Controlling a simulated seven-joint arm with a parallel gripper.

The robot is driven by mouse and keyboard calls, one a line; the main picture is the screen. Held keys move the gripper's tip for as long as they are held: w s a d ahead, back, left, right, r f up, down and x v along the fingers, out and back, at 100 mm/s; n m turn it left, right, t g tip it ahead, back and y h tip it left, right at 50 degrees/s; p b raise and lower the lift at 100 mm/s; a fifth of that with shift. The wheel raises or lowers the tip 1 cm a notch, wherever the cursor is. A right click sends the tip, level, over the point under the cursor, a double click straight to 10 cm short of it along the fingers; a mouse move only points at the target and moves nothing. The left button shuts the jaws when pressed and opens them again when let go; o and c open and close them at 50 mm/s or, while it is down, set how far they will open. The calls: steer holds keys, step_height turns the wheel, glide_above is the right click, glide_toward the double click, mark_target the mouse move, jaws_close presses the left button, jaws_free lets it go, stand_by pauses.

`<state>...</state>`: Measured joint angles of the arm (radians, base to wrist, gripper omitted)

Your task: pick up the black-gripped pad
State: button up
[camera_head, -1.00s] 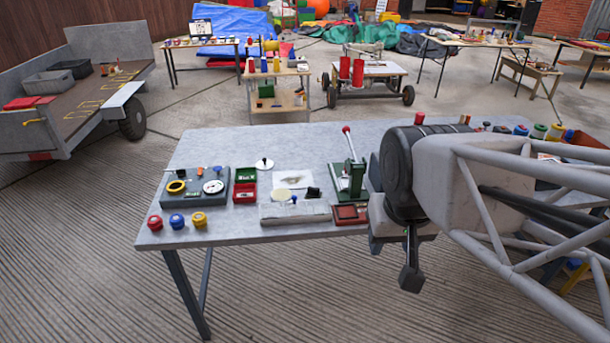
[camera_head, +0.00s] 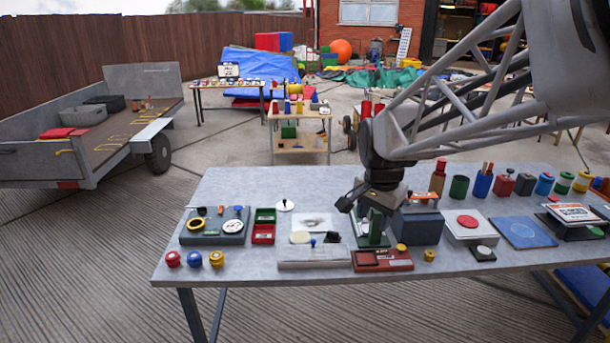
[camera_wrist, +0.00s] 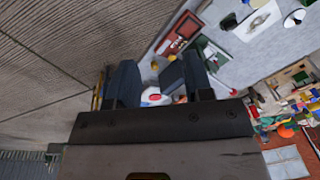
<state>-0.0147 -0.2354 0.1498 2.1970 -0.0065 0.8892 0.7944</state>
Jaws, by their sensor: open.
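My gripper (camera_head: 350,198) hangs above the middle of the grey table, over the green stand (camera_head: 370,228) and beside the dark grey box (camera_head: 418,226). Its two fingers also show apart in the wrist view (camera_wrist: 160,85), with nothing held. I cannot tell for sure which thing is the black-gripped pad. A small dark block (camera_head: 332,237) lies by the pale papers. A red block (camera_head: 503,187) with a dark knob stands at the table's back right. A black square pad (camera_head: 482,254) with a pale round top lies near the front right.
A grey tray (camera_head: 215,239) with round parts, a red-green box (camera_head: 263,234) and coloured knobs (camera_head: 195,259) fill the left. A red tray (camera_head: 383,266) lies at the front. Several jars and a blue panel (camera_head: 523,233) crowd the right.

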steer(key=w+a+f+m, duration=0.1)
steer(key=w+f+m, duration=0.25)
steer(key=w, duration=0.55)
steer(key=w+a+f+m, duration=0.1)
steer(key=w+f+m, duration=0.3)
steer(key=w, duration=0.5)
steer(key=m+g, duration=0.2)
steer(key=m, duration=0.4)
glide_above(333, 232)
steer(key=f, duration=1.6)
steer(key=shift+s, duration=0.2)
steer(key=shift+w+f, duration=0.25)
steer(key=shift+f, duration=0.05)
steer(key=shift+f, duration=1.35)
steer(key=shift+f, duration=2.55)
jaws_close()
